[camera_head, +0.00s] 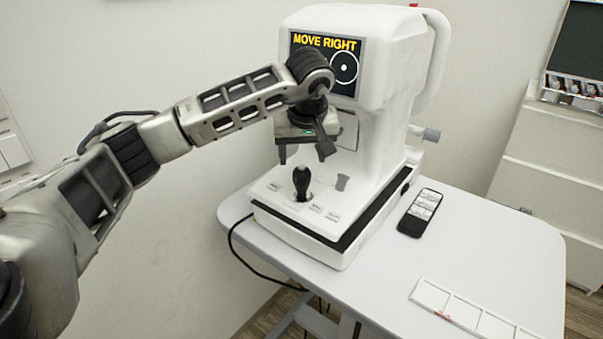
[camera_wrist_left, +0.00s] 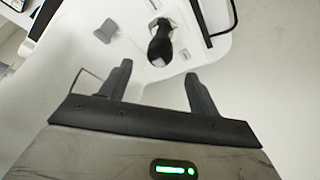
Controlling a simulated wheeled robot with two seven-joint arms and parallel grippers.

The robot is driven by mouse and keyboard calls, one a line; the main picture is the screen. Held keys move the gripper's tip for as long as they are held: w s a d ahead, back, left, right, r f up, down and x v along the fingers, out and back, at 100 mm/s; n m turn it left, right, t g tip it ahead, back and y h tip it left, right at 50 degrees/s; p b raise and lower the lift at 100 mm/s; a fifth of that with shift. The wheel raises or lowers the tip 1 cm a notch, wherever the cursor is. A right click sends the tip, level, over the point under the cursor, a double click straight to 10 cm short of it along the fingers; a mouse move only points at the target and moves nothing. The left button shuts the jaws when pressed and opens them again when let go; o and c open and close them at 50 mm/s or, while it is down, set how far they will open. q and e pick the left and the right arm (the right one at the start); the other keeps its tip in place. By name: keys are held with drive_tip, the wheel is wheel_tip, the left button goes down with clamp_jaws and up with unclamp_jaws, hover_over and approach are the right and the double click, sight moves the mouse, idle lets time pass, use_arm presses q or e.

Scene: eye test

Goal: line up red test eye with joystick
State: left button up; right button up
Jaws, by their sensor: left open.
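The white eye test machine (camera_head: 385,70) stands on the table. Its screen (camera_head: 344,88) reads "MOVE RIGHT" in yellow and shows a white circle at right; my left arm covers part of the screen, and no red test eye is visible. The black joystick (camera_head: 301,183) stands roughly upright on the machine's base. My left gripper (camera_head: 303,156) is open and empty above the joystick, pointing down. In the left wrist view, the joystick (camera_wrist_left: 160,45) lies beyond the two open fingertips (camera_wrist_left: 158,72), apart from them. My right gripper is not in view.
A black remote (camera_head: 420,213) lies on the white table (camera_head: 480,240) right of the machine. A white segmented tray (camera_head: 460,310) lies at the table's front edge. A black cable (camera_head: 240,250) hangs at the left edge. A white cabinet (camera_head: 550,160) stands at right.

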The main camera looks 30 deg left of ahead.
use_arm(q)
approach(306, 196)
drive_tip(key=w+a+f, duration=0.1)
drive_tip(key=a+f, duration=0.1)
drive_tip(key=w+a+f, duration=0.2)
drive_tip(key=shift+w+a+f, duration=0.1)
drive_tip(key=shift+w+f, duration=0.05)
drive_tip(key=shift+f, duration=0.2)
drive_tip(key=c, duration=1.1)
drive_tip(key=shift+o, duration=0.2)
drive_tip(key=shift+d, duration=0.2)
drive_tip(key=shift+s+d+p, duration=0.35)
drive_tip(key=shift+s+d, duration=0.1)
drive_tip(key=shift+d, duration=0.15)
drive_tip(key=shift+s+d+p, duration=0.3)
drive_tip(key=shift+s+d, duration=0.1)
drive_tip(key=shift+d, duration=0.2)
